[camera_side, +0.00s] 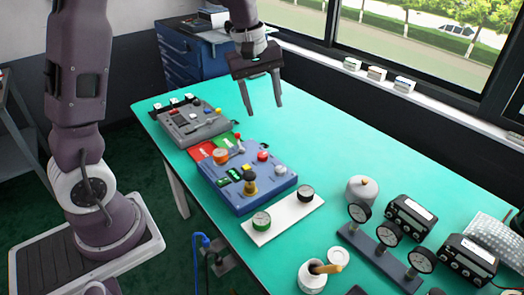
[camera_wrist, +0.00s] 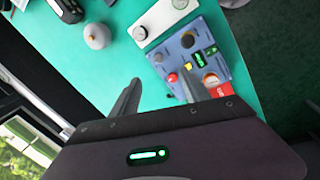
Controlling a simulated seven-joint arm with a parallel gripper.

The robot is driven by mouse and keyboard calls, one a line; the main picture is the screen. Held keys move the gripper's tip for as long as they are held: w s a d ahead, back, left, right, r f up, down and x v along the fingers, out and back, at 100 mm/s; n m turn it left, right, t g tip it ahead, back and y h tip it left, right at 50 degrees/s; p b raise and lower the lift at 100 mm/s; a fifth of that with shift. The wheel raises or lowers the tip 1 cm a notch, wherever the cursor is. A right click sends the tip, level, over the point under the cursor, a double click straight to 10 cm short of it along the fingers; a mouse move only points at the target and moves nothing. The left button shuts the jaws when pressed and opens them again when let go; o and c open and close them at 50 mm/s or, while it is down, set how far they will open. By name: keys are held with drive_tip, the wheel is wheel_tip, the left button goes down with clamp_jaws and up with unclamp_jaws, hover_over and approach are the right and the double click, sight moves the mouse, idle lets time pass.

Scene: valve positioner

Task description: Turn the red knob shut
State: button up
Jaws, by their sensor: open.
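A blue panel (camera_side: 240,201) lies on the teal table. A small red knob (camera_side: 263,155) sits on its far side, and it also shows in the wrist view (camera_wrist: 172,77). An orange-red knob (camera_side: 221,157) stands at the panel's far left corner, and in the wrist view it is at the right (camera_wrist: 211,79). I cannot tell which of the two the task means. My gripper (camera_side: 264,109) is open and empty, fingers pointing down, well above the table beyond the panel. In the wrist view one finger of my gripper (camera_wrist: 158,78) partly covers the panel edge.
The blue panel also bears a black knob on a yellow base (camera_side: 249,184) and a lever (camera_side: 239,146). A grey panel (camera_side: 192,122) lies to the left. A white gauge plate (camera_side: 284,217), a round white pot (camera_side: 361,189) and several gauges stand to the right. The table's far middle is clear.

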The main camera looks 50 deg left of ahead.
drive_tip(key=w+a+f+n+g, duration=0.1)
drive_tip(key=w+a+f+n, duration=0.25)
drive_tip(key=f, duration=0.35)
drive_tip(key=n+g, duration=0.1)
drive_tip(key=n, duration=0.2)
hover_over(262, 154)
drive_tip(key=shift+y, duration=0.3)
wheel_tip(262, 154, down, 10)
drive_tip(key=shift+r, duration=0.15)
wheel_tip(262, 154, down, 8)
drive_tip(key=shift+a+r, duration=0.1)
drive_tip(key=shift+r, duration=0.1)
drive_tip(key=shift+c, duration=0.2)
clamp_jaws()
